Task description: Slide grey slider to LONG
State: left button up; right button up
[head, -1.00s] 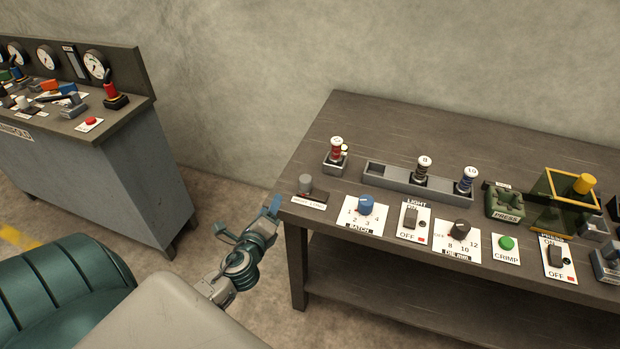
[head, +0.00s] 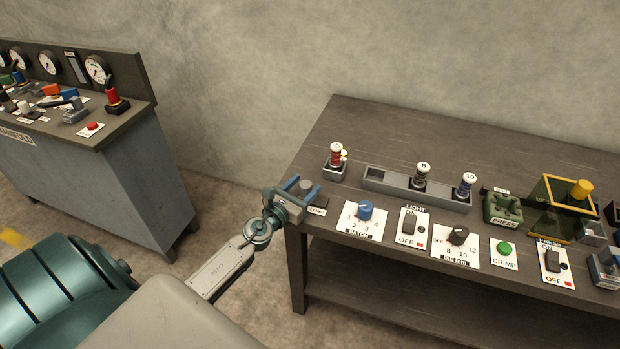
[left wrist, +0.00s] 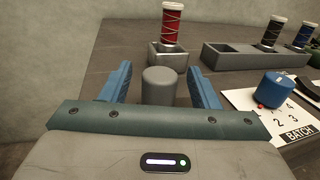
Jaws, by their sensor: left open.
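The grey slider knob (head: 305,187) stands at the left front corner of the bench, on a label plate (head: 318,210) whose visible end reads LONG. My left gripper (head: 303,188) is open, with its two blue fingers on either side of the knob. In the left wrist view the knob (left wrist: 159,86) is a short grey cylinder between the spread fingers (left wrist: 158,85), with a gap on each side. The rest of the slider plate is hidden behind my gripper. My right gripper is not in view.
A red spool (head: 336,154) in a small grey holder stands behind the knob. A blue BATCH dial (head: 366,210) is to its right. A grey rack (head: 391,180) with spools lies farther back.

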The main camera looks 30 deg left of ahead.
aim_at(309, 181)
pick_arm(q)
jog(key=w, duration=0.3)
jog(key=shift+w, duration=0.2)
